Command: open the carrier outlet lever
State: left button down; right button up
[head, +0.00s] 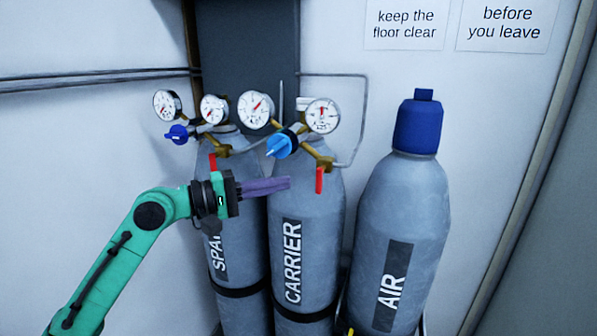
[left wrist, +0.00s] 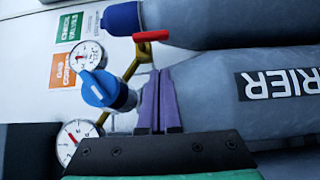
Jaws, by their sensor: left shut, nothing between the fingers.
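The red carrier outlet lever (head: 319,180) hangs down from the brass outlet fitting (head: 318,157) on the regulator of the grey CARRIER cylinder (head: 308,225). It shows in the left wrist view as a red bar (left wrist: 150,36) ahead of the fingertips. My left gripper (head: 288,184) comes in from the left, with its purple fingers shut and empty. Its tips are in front of the CARRIER cylinder's shoulder, left of the lever and apart from it. The fingers also show in the left wrist view (left wrist: 158,80). My right gripper is not in view.
The carrier regulator has a blue knob (head: 278,145) and two gauges. The spare cylinder (head: 245,240), with its own red lever (head: 212,162), is on the left. The AIR cylinder (head: 402,220) with a blue cap (head: 418,122) is on the right.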

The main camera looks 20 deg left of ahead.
aim_at(319, 181)
pick_arm(q)
jog(key=d+p, duration=0.2)
jog(key=d, duration=0.2)
jog(key=shift+d, duration=0.25)
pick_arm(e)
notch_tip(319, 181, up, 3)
pick_arm(q)
jog(key=shift+w, duration=0.15)
